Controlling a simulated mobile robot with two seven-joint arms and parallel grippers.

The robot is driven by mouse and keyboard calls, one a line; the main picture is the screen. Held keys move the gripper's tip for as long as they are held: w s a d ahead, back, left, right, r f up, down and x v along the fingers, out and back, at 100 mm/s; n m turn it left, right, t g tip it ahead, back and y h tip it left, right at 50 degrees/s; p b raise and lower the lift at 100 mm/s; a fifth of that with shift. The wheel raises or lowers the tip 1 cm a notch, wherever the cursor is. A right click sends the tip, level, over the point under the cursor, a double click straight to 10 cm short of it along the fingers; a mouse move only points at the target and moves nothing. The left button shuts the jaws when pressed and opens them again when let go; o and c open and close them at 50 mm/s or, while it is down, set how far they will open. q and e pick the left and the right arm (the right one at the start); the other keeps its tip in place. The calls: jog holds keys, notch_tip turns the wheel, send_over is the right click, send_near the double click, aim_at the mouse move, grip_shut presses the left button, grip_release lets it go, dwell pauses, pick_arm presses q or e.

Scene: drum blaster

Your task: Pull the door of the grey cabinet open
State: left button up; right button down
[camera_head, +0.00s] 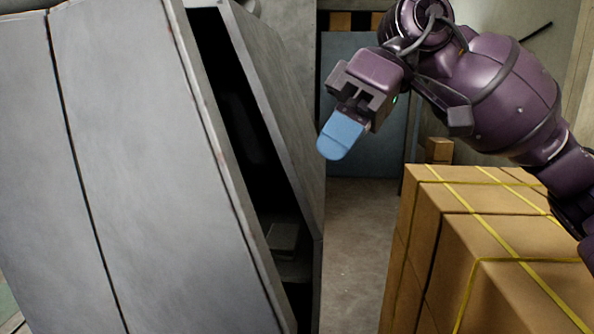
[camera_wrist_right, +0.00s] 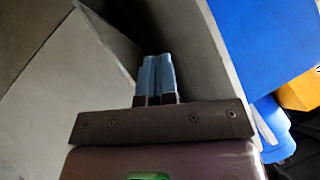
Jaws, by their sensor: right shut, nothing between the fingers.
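The grey cabinet (camera_head: 140,170) fills the left of the head view and looks tilted there. Its door (camera_head: 278,100) appears to be the grey panel on the right, standing ajar with a dark gap beside it. Inside the gap a shelf with a small item (camera_head: 285,240) shows dimly. My right gripper (camera_head: 335,148) is just right of the door's outer side, its blue fingers shut and empty. In the right wrist view the fingers (camera_wrist_right: 157,75) are pressed together, with grey panels on both sides. Contact with the door cannot be told. My left gripper is not in view.
Stacked cardboard boxes (camera_head: 500,240) with yellow straps stand at the right, below my right arm. A strip of bare floor (camera_head: 355,260) lies between them and the cabinet. A blue-grey panel (camera_head: 380,100) stands behind. The right wrist view shows a bright blue object (camera_wrist_right: 265,40).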

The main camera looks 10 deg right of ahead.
jog(key=s+a+f+p, duration=0.2)
jog(key=s+a+f, duration=0.2)
jog(key=a+f, duration=0.3)
jog(key=shift+a+f, duration=0.15)
jog(key=shift+a, duration=0.35)
